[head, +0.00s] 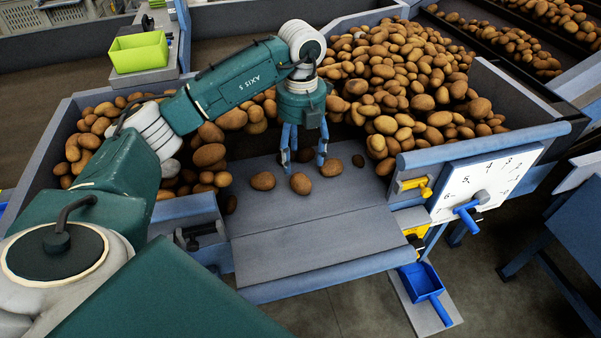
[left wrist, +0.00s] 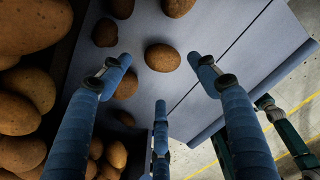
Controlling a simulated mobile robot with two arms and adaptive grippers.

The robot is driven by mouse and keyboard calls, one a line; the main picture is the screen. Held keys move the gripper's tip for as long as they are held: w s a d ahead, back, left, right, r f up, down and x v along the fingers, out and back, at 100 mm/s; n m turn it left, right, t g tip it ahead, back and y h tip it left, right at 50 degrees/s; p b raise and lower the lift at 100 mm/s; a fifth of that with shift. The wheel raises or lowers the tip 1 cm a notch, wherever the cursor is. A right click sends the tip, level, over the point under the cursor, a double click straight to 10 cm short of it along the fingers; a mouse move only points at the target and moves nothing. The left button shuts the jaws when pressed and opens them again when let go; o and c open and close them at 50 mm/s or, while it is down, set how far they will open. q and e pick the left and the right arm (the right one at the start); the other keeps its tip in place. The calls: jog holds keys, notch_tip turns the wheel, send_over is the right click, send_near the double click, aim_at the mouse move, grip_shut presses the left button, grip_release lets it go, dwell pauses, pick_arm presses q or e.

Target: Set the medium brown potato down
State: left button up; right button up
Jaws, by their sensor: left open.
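My left gripper (head: 304,158) points down over the grey sorting table (head: 310,225), fingers spread and apart. In the left wrist view its blue fingers (left wrist: 160,75) are open, with a medium brown potato (left wrist: 162,58) lying on the table in the gap between the fingertips, no finger seen gripping it. In the head view, a rounded brown potato (head: 300,183) lies in front of the fingers, with others to its left (head: 263,181) and right (head: 332,167). I cannot tell for sure which of these matches the wrist view potato. My right gripper is out of view.
Large potato heaps fill the back (head: 400,75) and left. A dial panel (head: 485,185) and a blue scoop (head: 422,281) are at the right. A green bin (head: 139,52) stands back left. The table's front is clear.

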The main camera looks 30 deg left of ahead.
pick_arm(q)
jog(key=shift+r+b, duration=0.3)
jog(key=shift+r, duration=1.8)
